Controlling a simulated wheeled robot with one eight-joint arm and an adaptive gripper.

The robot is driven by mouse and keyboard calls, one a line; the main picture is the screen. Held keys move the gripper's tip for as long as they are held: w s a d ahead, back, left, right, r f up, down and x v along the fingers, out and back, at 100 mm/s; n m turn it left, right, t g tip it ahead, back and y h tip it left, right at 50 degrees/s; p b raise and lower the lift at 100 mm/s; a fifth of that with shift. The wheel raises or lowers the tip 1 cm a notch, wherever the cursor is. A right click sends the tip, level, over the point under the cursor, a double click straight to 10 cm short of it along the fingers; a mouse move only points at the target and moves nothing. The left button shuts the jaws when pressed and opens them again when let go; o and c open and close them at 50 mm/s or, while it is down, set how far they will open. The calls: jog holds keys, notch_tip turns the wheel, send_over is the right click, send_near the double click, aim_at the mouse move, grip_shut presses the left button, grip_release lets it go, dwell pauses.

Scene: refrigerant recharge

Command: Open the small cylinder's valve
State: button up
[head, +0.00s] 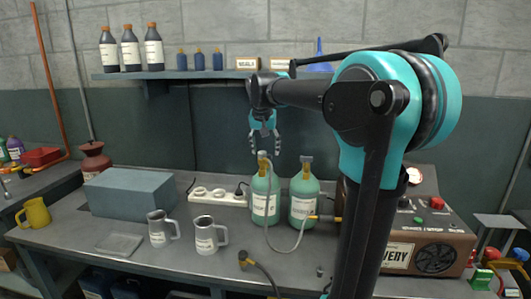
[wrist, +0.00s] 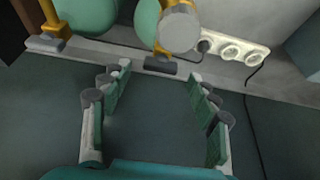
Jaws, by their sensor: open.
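Two green cylinders with brass valves stand side by side on the bench, a left one (head: 265,192) and a right one (head: 303,197). They look similar in size, and I cannot tell for certain which is the small one. My gripper (head: 265,147) is open and empty, pointing down just above the left cylinder's valve (head: 264,160). In the wrist view, a round grey knob on a brass valve (wrist: 178,28) lies beyond the open fingers (wrist: 158,75), not between them. The other brass valve (wrist: 52,22) is at the upper left there.
A grey hose (head: 285,250) loops in front of the cylinders. A white power strip (head: 216,196) lies to their left and the recovery machine (head: 425,230) stands at right. Two metal mugs (head: 205,235) and a blue-grey box (head: 130,193) are further left. A shelf (head: 200,74) with bottles runs behind.

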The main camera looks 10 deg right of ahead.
jog(key=shift+x, duration=0.95)
jog(key=c, duration=1.2)
